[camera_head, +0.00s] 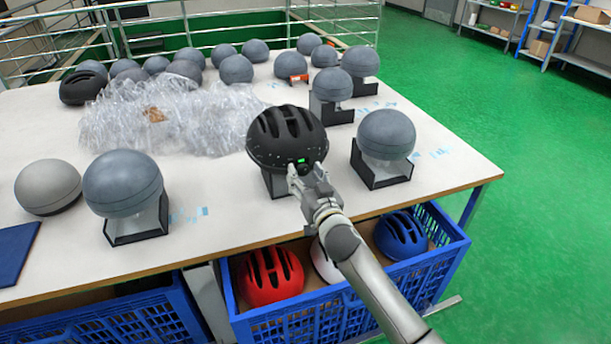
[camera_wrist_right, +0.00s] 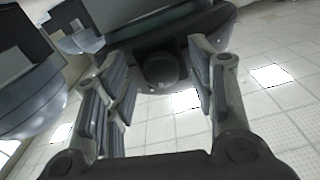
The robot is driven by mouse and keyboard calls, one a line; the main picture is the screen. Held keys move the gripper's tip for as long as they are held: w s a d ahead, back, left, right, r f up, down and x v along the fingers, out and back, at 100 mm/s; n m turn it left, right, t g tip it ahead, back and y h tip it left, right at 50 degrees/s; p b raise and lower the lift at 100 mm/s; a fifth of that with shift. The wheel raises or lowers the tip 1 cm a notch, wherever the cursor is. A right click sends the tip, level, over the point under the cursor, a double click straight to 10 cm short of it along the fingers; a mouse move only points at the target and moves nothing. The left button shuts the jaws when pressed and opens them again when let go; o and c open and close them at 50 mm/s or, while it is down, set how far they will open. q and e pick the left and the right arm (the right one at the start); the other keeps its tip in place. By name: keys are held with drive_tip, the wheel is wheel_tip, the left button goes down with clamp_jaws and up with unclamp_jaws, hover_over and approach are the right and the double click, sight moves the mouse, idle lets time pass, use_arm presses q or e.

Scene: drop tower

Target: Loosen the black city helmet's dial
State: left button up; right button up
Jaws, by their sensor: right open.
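The black city helmet (camera_head: 284,138) sits upright on a stand near the front edge of the white table. A small green mark (camera_head: 301,160) shows on its near side. My right gripper (camera_head: 306,171) is at that near side, with its fingers pointing at the helmet. In the right wrist view, the round black dial (camera_wrist_right: 161,68) sits under the helmet's rim, between the two open fingers. I see a gap on both sides of the dial, and neither finger clearly touches it. My left gripper is not in view.
Grey headforms on stands flank the helmet, one at the right (camera_head: 386,136) and one at the left (camera_head: 123,184). Clear plastic wrap (camera_head: 150,118) lies behind. A blue crate (camera_head: 345,305) with red, white and blue helmets stands below the table edge, under my right arm.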

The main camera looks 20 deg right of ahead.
drive_tip(key=c, duration=1)
